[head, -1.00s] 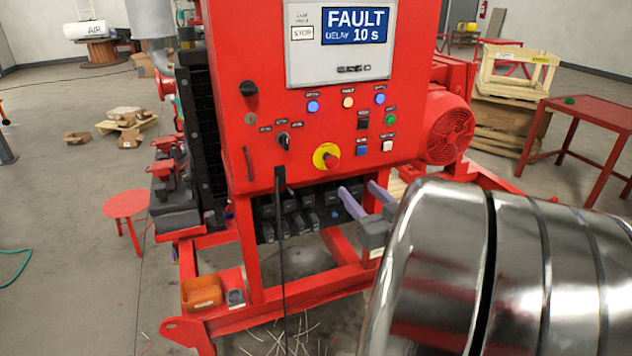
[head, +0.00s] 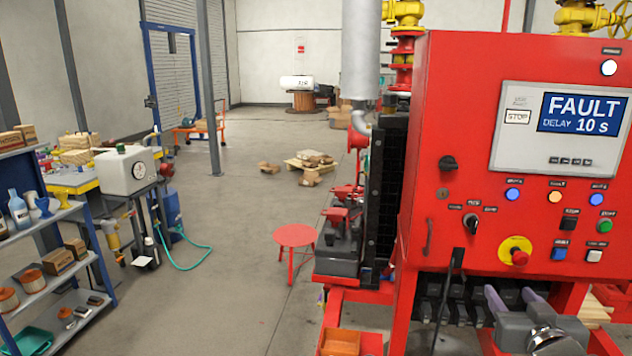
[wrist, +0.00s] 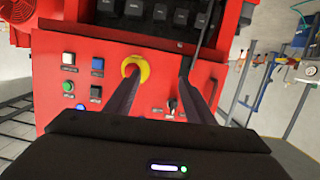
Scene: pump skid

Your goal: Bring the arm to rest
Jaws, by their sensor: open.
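My gripper (head: 508,291) shows at the lower right of the head view, its two pale fingers apart and empty in front of the lower part of the red control cabinet (head: 440,130). In the wrist view my gripper (wrist: 159,72) has two dark fingers spread apart, with nothing between them. The cabinet face (wrist: 60,60) appears upside down behind them. The red stop button on its yellow ring (head: 518,256) is above the fingers in the head view. In the wrist view the yellow ring (wrist: 142,76) lies near a fingertip; I cannot tell the gap.
The cabinet screen (head: 585,112) reads FAULT, DELAY 10 s. A dark cable (head: 441,305) hangs at the cabinet front. A red stool (head: 295,236), a blue shelf (head: 62,265) and a white tank unit (head: 125,172) stand left. Open floor (head: 235,225) lies between.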

